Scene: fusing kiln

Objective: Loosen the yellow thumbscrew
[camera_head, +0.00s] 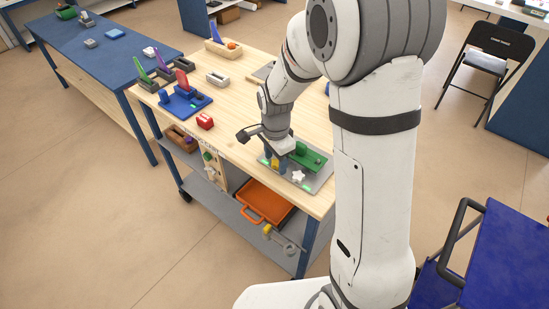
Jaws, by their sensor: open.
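A small yellow part (275,164), which looks like the yellow thumbscrew, shows at the near left of a grey plate (317,184) on the wooden workbench. My gripper (275,160) points down over it from above. Its jaws are open, with the fingers close around or beside the yellow part; contact cannot be told at this size. A green block (312,157) and a white star-shaped knob (298,176) are on the same plate, just right of my gripper. My gripper hides part of the plate's left side.
An orange tray (265,200) is on the shelf below. A blue table (107,48) is at left, a folding chair (487,62) at right.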

